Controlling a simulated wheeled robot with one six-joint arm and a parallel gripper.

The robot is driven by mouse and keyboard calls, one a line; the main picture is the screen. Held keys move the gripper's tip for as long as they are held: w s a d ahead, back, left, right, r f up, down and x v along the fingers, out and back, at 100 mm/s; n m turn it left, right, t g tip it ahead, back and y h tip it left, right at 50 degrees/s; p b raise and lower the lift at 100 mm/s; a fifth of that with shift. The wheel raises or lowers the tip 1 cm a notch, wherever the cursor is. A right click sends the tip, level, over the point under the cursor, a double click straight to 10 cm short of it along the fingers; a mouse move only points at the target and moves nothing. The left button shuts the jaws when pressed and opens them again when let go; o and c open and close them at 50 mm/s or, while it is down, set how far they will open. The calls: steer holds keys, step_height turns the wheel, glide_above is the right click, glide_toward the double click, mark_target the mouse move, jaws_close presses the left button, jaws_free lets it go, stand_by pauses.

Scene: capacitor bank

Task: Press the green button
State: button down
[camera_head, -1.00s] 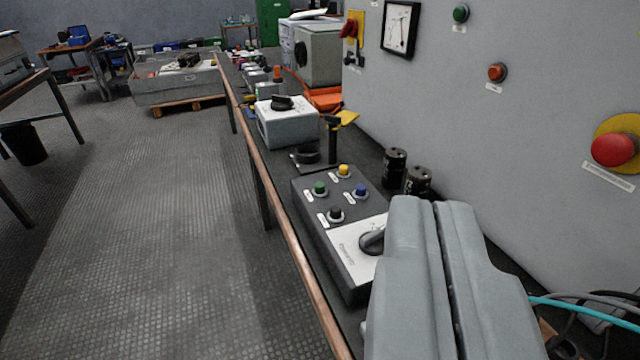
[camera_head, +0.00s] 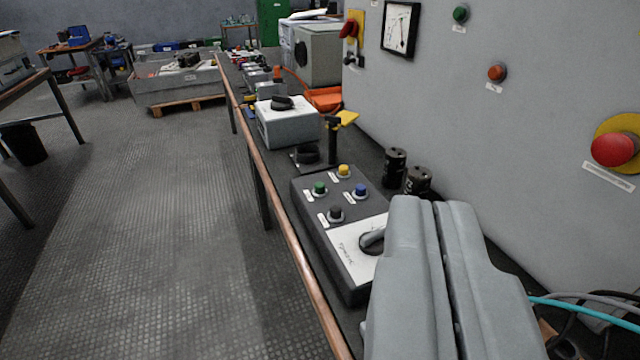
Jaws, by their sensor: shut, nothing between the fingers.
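A green button (camera_head: 320,188) sits at the left of a dark control box (camera_head: 316,222) on the bench. The box also bears a yellow button (camera_head: 343,171), a blue button (camera_head: 360,190), a black button (camera_head: 335,213) and a rotary handle (camera_head: 372,240) on a pale plate. Another green button (camera_head: 460,13) is on the grey wall panel at the upper right. My gripper (camera_head: 422,200) is shut and empty at the lower right. In the picture it overlaps the box's near right corner, apart from the green buttons.
Two black cylinders (camera_head: 395,167) stand between the box and the wall panel. A grey box with a black knob (camera_head: 286,122) stands farther along the bench. The panel bears an orange button (camera_head: 497,72) and a red emergency stop (camera_head: 614,149).

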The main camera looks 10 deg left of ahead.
steer(key=m+g+y, duration=0.1)
steer(key=m+g, duration=0.6)
steer(key=g, duration=0.1)
glide_above(319, 187)
step_height(319, 187, down, 18)
steer(key=shift+f, duration=0.25)
steer(key=shift+f, duration=4.4)
